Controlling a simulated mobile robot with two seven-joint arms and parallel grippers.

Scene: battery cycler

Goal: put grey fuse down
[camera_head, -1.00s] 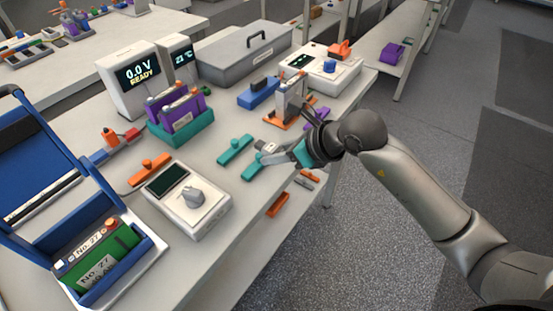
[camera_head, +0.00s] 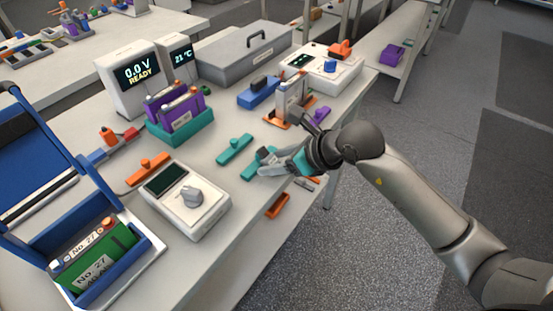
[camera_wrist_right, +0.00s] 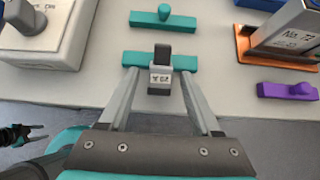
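The grey fuse (camera_wrist_right: 160,80), dark with a pale label, shows in the right wrist view. It is at the middle of a teal bar (camera_wrist_right: 132,60), which lies on the bench. Whether it rests on the bar or against its near side, I cannot tell. My right gripper (camera_wrist_right: 160,76) is open, with one finger on each side of the fuse and a visible gap to both. In the head view my right gripper (camera_head: 262,164) is low over the bench's right edge; the fuse is hard to make out there.
A second teal bar (camera_head: 235,150) lies beyond. A meter with a knob (camera_head: 187,200) stands to the left. A grey cell in an orange holder (camera_head: 276,118) and a purple bar (camera_wrist_right: 288,91) are to the right. An orange piece (camera_head: 277,206) is below the bench edge.

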